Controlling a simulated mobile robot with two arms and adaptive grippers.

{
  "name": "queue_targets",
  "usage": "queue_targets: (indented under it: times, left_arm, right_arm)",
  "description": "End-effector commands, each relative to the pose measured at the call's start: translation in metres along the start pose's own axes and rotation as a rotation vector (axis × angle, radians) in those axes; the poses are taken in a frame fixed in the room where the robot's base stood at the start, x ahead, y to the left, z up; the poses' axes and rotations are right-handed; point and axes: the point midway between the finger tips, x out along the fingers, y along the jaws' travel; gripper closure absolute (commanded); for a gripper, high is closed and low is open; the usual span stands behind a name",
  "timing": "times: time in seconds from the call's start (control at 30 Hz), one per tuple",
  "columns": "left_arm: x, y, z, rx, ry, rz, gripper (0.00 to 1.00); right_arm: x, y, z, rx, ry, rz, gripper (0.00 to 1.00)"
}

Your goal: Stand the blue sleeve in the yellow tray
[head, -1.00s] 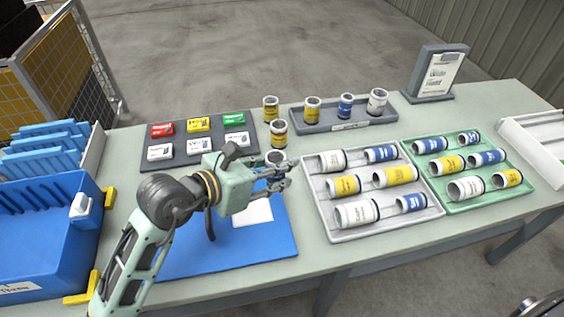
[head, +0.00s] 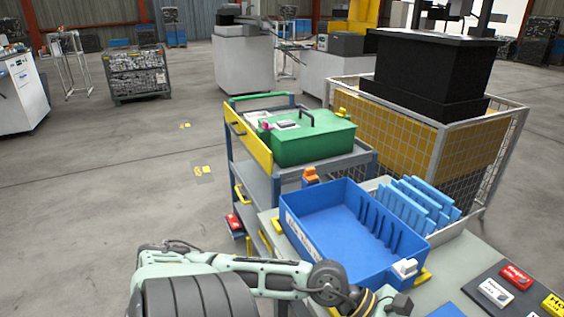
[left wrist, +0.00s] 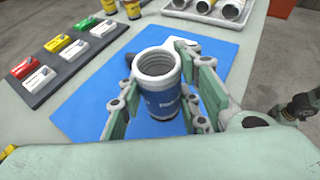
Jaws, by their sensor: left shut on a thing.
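The blue sleeve (left wrist: 160,103) is an open-topped tube with a white rim and a blue-and-white label. It stands upright between the fingers of my left gripper (left wrist: 157,72), which is shut on it over the blue mat (left wrist: 85,98). In the head view, only my left arm shows along the bottom edge. The fingers and sleeve are out of that picture. I cannot make out a yellow tray in either current view. My right gripper is not clearly seen.
A blue bin (head: 340,228) sits at the bench end, with light blue dividers (head: 418,205) beside it. Beyond stands a cart with a green case (head: 308,138) and a yellow panel (head: 248,140). A mesh cage (head: 470,150) is behind. Open floor lies left.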

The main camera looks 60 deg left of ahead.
Motion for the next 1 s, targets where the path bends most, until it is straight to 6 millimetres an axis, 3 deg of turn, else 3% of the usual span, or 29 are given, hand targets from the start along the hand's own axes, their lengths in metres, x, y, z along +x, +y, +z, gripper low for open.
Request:
queue_targets:
  times: [0.3, 0.8, 0.9, 1.0]
  left_arm:
    - [-0.035, 0.012, -0.022, -0.011, 0.002, 0.018, 1.00]
    - [-0.035, 0.014, -0.012, 0.017, -0.025, 0.020, 1.00]
    - [-0.035, 0.014, -0.014, 0.010, -0.019, 0.022, 1.00]
    - [-0.035, 0.013, -0.017, 0.001, -0.011, 0.021, 1.00]
  right_arm:
    - [0.000, 0.001, 0.001, -0.002, -0.001, 0.002, 0.60]
    - [0.000, 0.010, 0.002, -0.001, -0.003, 0.011, 0.60]
    - [0.000, 0.010, 0.002, -0.001, -0.003, 0.011, 0.69]
    - [0.000, 0.010, 0.003, -0.001, -0.004, 0.011, 0.69]
